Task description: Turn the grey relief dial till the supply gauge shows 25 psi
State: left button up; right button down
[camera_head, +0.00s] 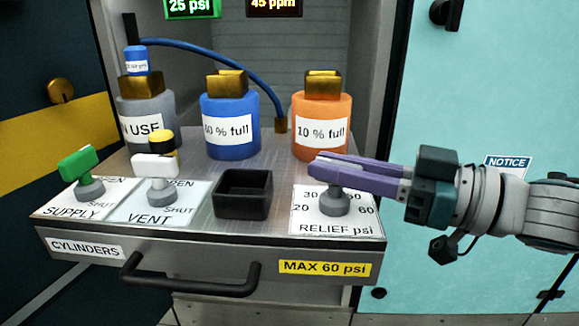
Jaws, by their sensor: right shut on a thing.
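The grey relief dial (335,203) stands on the white plate (365,220) marked RELIEF psi, with 20, 30 and 60 visible around it. My right gripper (325,170) comes in from the right and is shut on the top of the dial. Its purple fingers hide the dial's handle and part of the scale, so I cannot read its pointer. A green display (192,7) at the top reads 25 psi; its upper part is cut off, and no name shows on it. My left gripper is not in view.
A green SUPPLY valve (80,163) and a white VENT valve (155,166) stand left of an empty black bin (243,195). Grey, blue (230,143) and orange (321,140) cylinders stand behind. A black handle (190,285) juts from the drawer's front. Another display (272,5) reads 45 ppm.

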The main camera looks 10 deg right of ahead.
dwell(0.3)
jog(key=c, duration=0.8)
grip_release()
jog(key=p+v, duration=0.2)
jog(key=v, duration=0.8)
